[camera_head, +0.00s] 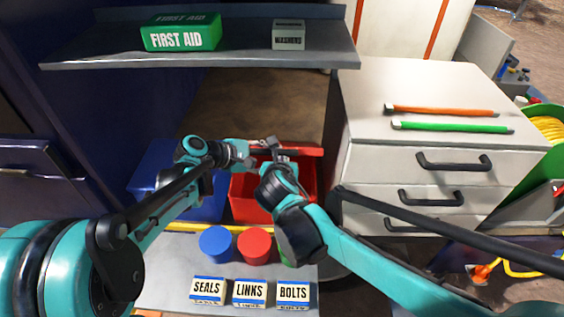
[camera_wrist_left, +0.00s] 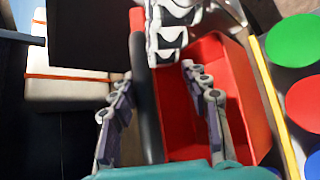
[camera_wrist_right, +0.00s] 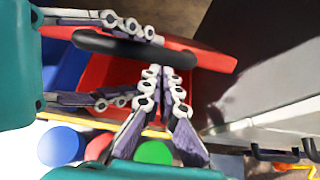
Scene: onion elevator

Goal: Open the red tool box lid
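The red tool box (camera_head: 246,198) stands behind the yellow rail, and its red inside shows in the left wrist view (camera_wrist_left: 215,60). Its red lid (camera_head: 307,151) is raised along the back and seen nearly edge-on. The lid's black handle (camera_wrist_right: 135,50) shows in the right wrist view. My left gripper (camera_head: 250,157) is open at the lid, with its fingers apart on either side of the handle. My right gripper (camera_wrist_right: 160,74) has its fingertips together at the handle's lower side, with nothing visible between them. My arms hide part of the box front.
A blue box (camera_head: 150,180) stands left of the red box. Blue (camera_head: 215,244) and red (camera_head: 254,246) round discs and labelled blocks (camera_head: 249,292) lie in front. A shelf (camera_head: 120,58) hangs above; a drawer cabinet (camera_head: 400,160) stands right.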

